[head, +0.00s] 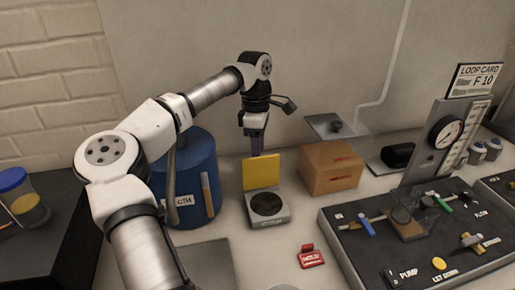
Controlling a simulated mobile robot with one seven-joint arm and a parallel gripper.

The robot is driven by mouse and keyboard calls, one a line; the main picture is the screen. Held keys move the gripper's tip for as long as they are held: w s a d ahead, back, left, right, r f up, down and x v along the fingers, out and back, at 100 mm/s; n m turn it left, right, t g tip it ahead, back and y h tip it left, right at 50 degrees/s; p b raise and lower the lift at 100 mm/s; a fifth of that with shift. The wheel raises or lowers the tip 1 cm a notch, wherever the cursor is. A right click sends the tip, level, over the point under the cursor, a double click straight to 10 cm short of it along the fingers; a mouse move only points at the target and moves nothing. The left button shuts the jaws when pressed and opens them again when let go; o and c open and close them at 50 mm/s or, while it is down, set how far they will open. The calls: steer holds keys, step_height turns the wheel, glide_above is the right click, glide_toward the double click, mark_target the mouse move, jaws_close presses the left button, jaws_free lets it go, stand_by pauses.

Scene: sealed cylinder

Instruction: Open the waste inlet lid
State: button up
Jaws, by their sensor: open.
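The waste inlet looks to be the small grey box (268,221) with a dark round opening in its top, in the middle of the head view. A flat yellow lid (261,171) stands upright along its back edge, and the round opening is uncovered. My gripper (256,148) points down just behind the lid's top edge. Its fingertips are partly hidden by the lid, so I cannot tell whether they touch it. The gripper is open, with nothing visible held in it.
A blue drum (196,180) stands left of the inlet, partly behind my arm. A cardboard box (331,167) sits to the right. A red tag (311,257) lies in front. A dark valve panel (420,240) fills the right. The wall is close behind.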

step_height(320, 180, up, 14)
steer(key=w, duration=0.1)
steer(key=shift+a+f+t+b, duration=0.15)
steer(key=shift+a+t+b, duration=0.15)
steer(key=shift+a+b, duration=0.1)
steer(key=shift+w, duration=0.1)
